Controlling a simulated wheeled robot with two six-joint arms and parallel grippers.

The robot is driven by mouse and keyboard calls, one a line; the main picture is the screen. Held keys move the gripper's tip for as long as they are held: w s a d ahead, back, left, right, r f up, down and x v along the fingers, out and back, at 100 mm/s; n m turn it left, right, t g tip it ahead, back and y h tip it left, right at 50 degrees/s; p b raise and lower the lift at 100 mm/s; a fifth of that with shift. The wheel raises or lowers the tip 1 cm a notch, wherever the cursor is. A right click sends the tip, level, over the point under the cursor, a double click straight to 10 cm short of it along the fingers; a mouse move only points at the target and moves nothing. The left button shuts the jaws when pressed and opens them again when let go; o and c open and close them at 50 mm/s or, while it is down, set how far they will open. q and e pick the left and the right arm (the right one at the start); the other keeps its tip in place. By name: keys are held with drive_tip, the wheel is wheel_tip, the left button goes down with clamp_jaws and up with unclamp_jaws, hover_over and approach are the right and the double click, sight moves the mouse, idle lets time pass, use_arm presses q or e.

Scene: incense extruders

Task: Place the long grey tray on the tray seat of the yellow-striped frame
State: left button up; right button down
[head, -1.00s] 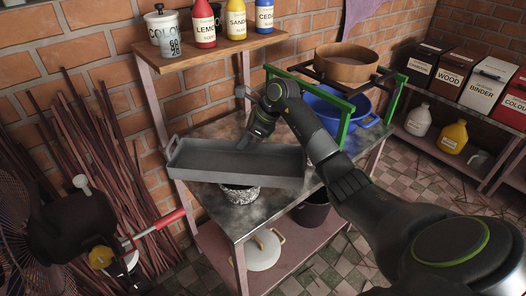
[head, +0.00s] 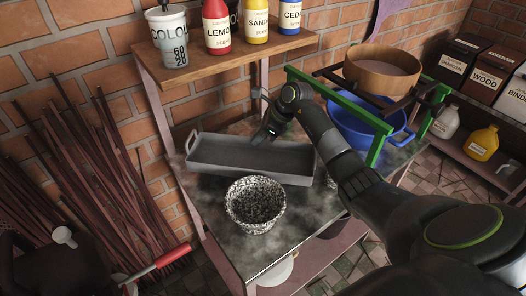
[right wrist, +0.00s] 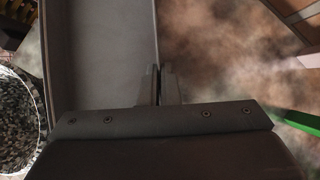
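The long grey tray (head: 250,161) is level over the back of the metal-topped bench, behind a speckled bowl. I cannot tell whether it touches the bench top. My right gripper (head: 265,135) is at the tray's far long wall. In the right wrist view, the two fingers (right wrist: 160,84) are close together on the wall of the tray (right wrist: 100,55), and the gripper looks shut on it. I see no yellow-striped frame or tray seat in these views. My left gripper is not in view.
The speckled bowl (head: 255,204) stands on the bench (head: 225,240) in front of the tray. A green frame (head: 378,145) holds a wooden sieve (head: 382,70) over a blue basin (head: 350,118) at the right. A shelf (head: 235,52) with bottles overhangs the back. A red-handled device (head: 160,262) is lower left.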

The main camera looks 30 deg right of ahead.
sight(259, 147)
drive_tip(key=shift+f+p, duration=0.3)
drive_tip(key=shift+f, duration=1.95)
drive_tip(key=shift+f, duration=0.2)
drive_tip(key=c, duration=1.7)
unclamp_jaws()
drive_tip(key=shift+r, duration=0.1)
drive_tip(key=shift+r, duration=0.1)
